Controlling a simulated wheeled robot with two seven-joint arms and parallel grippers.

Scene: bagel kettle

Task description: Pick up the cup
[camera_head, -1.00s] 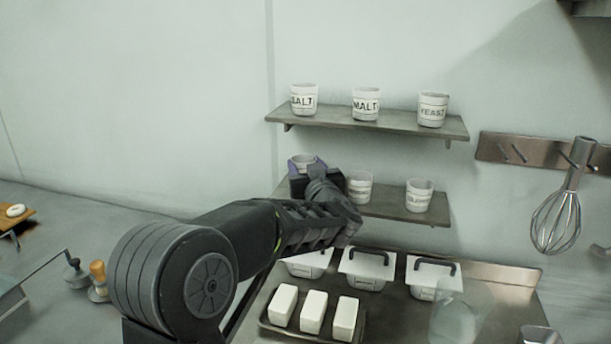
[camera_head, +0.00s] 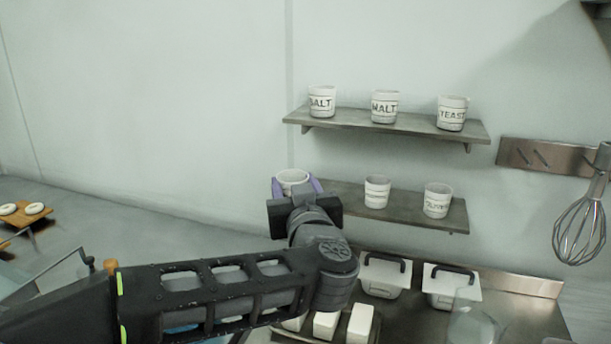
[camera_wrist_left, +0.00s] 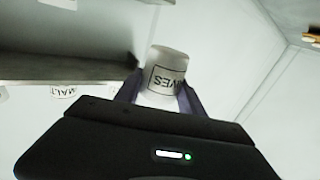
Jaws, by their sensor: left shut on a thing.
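A white cup (camera_head: 292,178) is held between the purple fingers of my left gripper (camera_head: 294,186), in front of the left end of the lower shelf. In the left wrist view the cup (camera_wrist_left: 166,72) has a dark-bordered label with upside-down letters that look like "IVES". The fingers of my left gripper (camera_wrist_left: 160,88) press on both its sides. In the head view the gripper body hides the lower part of the cup. My right gripper is not in view.
The lower shelf (camera_head: 400,212) holds two more white cups (camera_head: 377,191). The upper shelf (camera_head: 400,124) holds cups labelled SALT, MALT and YEAST. A whisk (camera_head: 580,222) hangs at right. Lidded containers (camera_head: 385,275) and white blocks (camera_head: 326,325) lie below. Open wall is at left.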

